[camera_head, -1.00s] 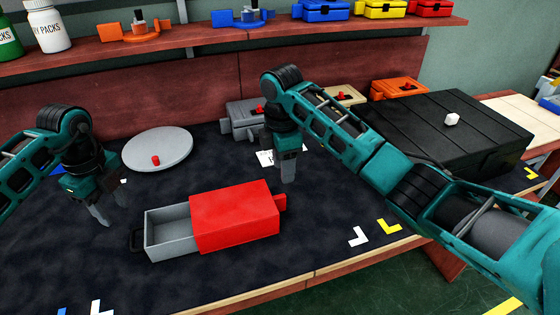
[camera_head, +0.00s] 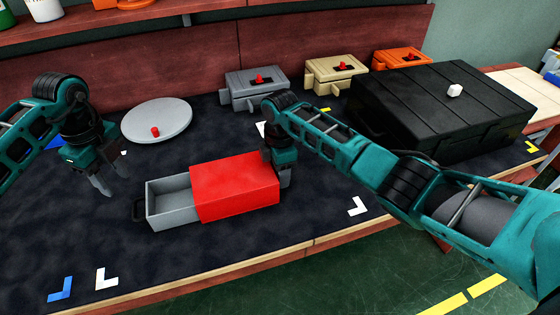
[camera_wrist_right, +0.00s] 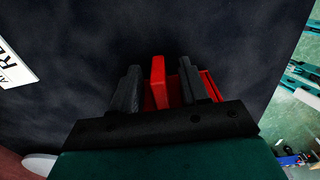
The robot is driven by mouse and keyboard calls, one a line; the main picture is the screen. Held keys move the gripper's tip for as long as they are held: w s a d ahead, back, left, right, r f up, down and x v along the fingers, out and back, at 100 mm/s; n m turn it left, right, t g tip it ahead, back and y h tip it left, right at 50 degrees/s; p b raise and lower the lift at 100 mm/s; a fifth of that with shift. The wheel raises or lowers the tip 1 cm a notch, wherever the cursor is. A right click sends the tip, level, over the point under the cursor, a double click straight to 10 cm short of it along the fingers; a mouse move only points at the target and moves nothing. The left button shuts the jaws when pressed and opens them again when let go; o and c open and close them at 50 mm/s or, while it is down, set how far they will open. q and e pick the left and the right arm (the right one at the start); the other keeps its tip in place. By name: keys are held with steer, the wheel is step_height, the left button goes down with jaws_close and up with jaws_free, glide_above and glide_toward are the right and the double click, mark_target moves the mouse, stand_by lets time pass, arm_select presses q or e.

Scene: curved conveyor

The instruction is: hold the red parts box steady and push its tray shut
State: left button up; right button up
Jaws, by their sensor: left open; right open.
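The red parts box (camera_head: 235,190) lies on the dark table mat, with its grey tray (camera_head: 170,212) pulled out to the left. The tray is empty and has a black handle (camera_head: 138,209) at its left end. My right gripper (camera_head: 284,182) is low at the box's right end, partly hidden behind it. In the right wrist view its open fingers (camera_wrist_right: 158,85) stand on both sides of the box's red end tab (camera_wrist_right: 158,82), with small gaps. My left gripper (camera_head: 110,186) is open and empty, above and behind the tray handle.
A grey round disc (camera_head: 157,118) with a red knob lies behind the box. Grey (camera_head: 252,90), tan (camera_head: 335,75) and orange (camera_head: 400,60) boxes stand along the back. A large black case (camera_head: 440,110) is at right. The mat left of the tray is clear.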

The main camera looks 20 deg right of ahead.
steer(key=shift+f, duration=0.1)
steer(key=shift+c, duration=0.3)
jaws_close()
stand_by(0.6)
stand_by(1.0)
